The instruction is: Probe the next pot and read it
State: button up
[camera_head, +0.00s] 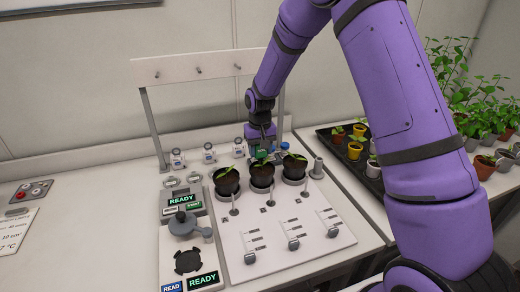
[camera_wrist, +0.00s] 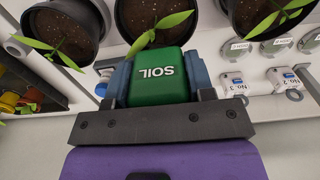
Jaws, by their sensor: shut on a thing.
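My gripper (camera_head: 262,146) is shut on a green probe block marked SOIL (camera_wrist: 158,76), with one finger on each side in the wrist view. The green block shows small behind the pots in the head view (camera_head: 262,155). Its lower end is hidden. Three dark pots with seedlings stand in a row: a left pot (camera_head: 227,186), a middle pot (camera_head: 262,180) and a right pot (camera_head: 294,170). In the wrist view the block overlaps the near side of the centre pot (camera_wrist: 135,40); I cannot tell whether it touches soil. A READ button (camera_head: 172,287) sits beside a READY display (camera_head: 203,280).
A white frame with pegs (camera_head: 198,70) stands behind the pots. Small numbered tags (camera_head: 209,154) sit below it. A second READY display (camera_head: 181,199) and a grey round fixture (camera_head: 183,223) are at left. A black tray of plants (camera_head: 345,155) stands at right.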

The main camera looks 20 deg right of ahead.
jog(key=o, duration=1.1)
